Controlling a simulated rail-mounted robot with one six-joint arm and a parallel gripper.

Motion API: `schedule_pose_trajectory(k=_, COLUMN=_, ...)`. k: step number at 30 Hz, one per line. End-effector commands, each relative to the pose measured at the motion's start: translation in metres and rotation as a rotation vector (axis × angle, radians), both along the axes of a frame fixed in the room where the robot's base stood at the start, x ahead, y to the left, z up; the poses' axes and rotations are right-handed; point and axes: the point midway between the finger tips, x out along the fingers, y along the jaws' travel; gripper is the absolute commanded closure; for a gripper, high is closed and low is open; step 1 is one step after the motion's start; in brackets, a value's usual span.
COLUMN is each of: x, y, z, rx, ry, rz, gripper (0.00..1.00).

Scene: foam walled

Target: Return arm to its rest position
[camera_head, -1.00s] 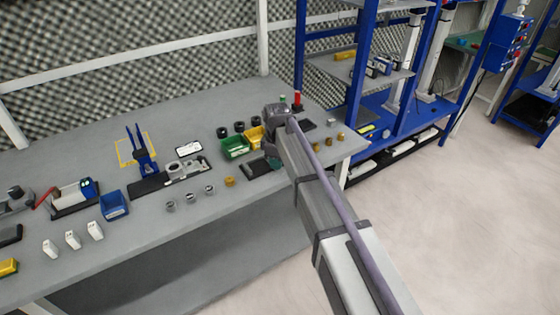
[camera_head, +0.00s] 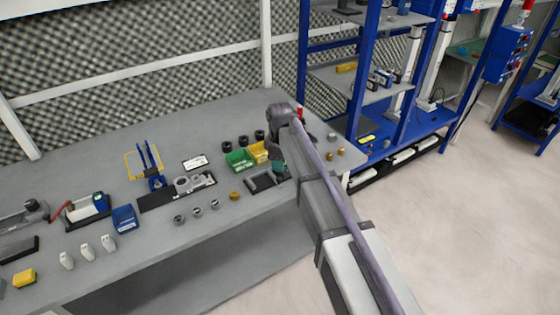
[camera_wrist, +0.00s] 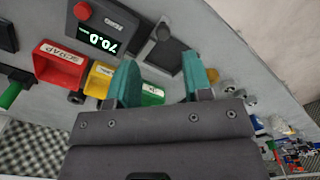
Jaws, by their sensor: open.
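My arm reaches from the lower right over the right end of the grey workbench (camera_head: 215,235). My gripper (camera_wrist: 160,85) is open in the wrist view, with two teal fingers spread apart and nothing between them. In the head view it is mostly hidden by my arm; a bit of teal shows beside the dark scale-like device. The fingers stand above the bench in front of the yellow bin (camera_wrist: 98,80) and green bin (camera_wrist: 151,94). I cannot tell their exact height.
A red bin labelled SCRAP (camera_wrist: 60,66), a lit display (camera_wrist: 103,42) and a dark slotted device (camera_wrist: 160,48) lie near my gripper. A blue shelf rack (camera_head: 357,90) stands behind on the right. Open floor (camera_head: 470,230) lies at the right.

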Motion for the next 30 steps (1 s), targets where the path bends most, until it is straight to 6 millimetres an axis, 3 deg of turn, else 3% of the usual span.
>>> schedule_pose_trajectory(k=1, x=0.000, y=0.000, z=0.025, rx=0.000, ry=0.000, rz=0.000, gripper=0.54)
schedule_pose_trajectory(k=5, x=0.000, y=0.000, z=0.040, rx=0.000, ry=0.000, rz=0.000, gripper=0.54)
schedule_pose_trajectory(k=19, x=0.000, y=0.000, z=0.038, rx=0.000, ry=0.000, rz=-0.007, gripper=0.54)
schedule_pose_trajectory(k=23, x=-0.004, y=-0.001, z=0.038, rx=0.000, ry=0.000, rz=-0.158, gripper=0.54)
schedule_pose_trajectory(k=26, x=-0.050, y=-0.019, z=0.038, rx=-0.001, ry=0.000, rz=-0.453, gripper=0.54)
schedule_pose_trajectory(k=27, x=-0.081, y=-0.040, z=0.038, rx=-0.001, ry=0.000, rz=-0.616, gripper=0.54)
schedule_pose_trajectory(k=30, x=-0.151, y=-0.094, z=0.038, rx=0.000, ry=-0.001, rz=-0.978, gripper=0.54)
